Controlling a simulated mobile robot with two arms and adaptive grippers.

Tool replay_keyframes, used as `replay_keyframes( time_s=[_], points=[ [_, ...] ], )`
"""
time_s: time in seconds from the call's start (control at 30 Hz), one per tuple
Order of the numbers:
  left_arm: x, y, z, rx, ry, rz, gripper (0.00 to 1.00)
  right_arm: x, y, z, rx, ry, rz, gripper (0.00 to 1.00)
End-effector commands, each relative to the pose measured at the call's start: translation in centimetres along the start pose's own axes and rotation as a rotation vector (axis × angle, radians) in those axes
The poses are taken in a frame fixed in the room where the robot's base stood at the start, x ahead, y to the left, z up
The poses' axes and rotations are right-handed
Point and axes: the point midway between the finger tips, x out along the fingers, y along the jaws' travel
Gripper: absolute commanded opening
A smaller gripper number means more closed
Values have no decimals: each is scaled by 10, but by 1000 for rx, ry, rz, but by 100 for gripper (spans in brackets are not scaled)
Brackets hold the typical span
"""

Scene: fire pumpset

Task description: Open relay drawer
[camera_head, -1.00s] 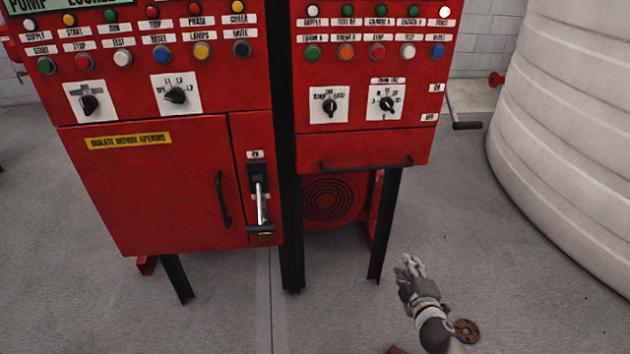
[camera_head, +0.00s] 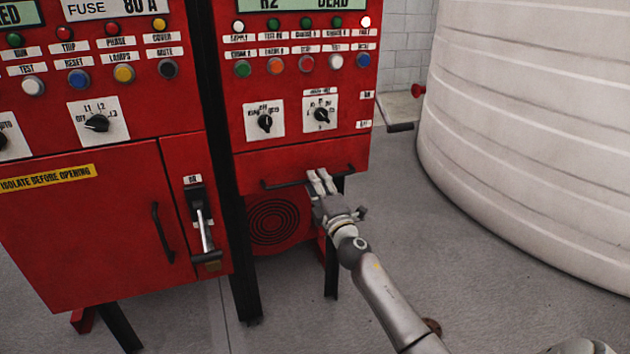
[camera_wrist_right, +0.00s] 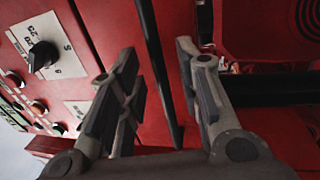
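The relay drawer (camera_head: 290,165) is the plain red panel at the bottom of the right cabinet, and it looks shut. Its black bar handle (camera_head: 285,184) runs across its lower edge. My right gripper (camera_head: 319,180) is at the right part of this handle, fingers pointing at the drawer front. In the right wrist view the fingers of my right gripper (camera_wrist_right: 160,85) are apart, with the black handle bar (camera_wrist_right: 158,70) running between them. Neither finger clearly touches the bar. My left gripper is not in view.
The left cabinet has a door with a vertical black handle (camera_head: 162,232) and a lever switch (camera_head: 203,225). Black legs (camera_head: 240,285) stand under the cabinets. A large white tank (camera_head: 530,140) is at the right. Grey floor between is clear.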

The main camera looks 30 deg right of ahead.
Motion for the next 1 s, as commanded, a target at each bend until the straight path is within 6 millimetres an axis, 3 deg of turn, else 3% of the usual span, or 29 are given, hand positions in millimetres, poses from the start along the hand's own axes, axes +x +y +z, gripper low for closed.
replay_keyframes(
  time_s=[0.2, 0.5, 0.77, 1.0],
  points=[
    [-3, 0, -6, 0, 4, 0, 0, 16, -1, 0, 1, 0, -1, 32],
    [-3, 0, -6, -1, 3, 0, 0, 18, 0, 0, 1, 1, -1, 32],
    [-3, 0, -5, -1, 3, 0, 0, 18, -1, 0, 1, 1, -1, 1],
    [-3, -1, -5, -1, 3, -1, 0, 18, -1, 0, 1, 1, -1, 0]
  ],
)
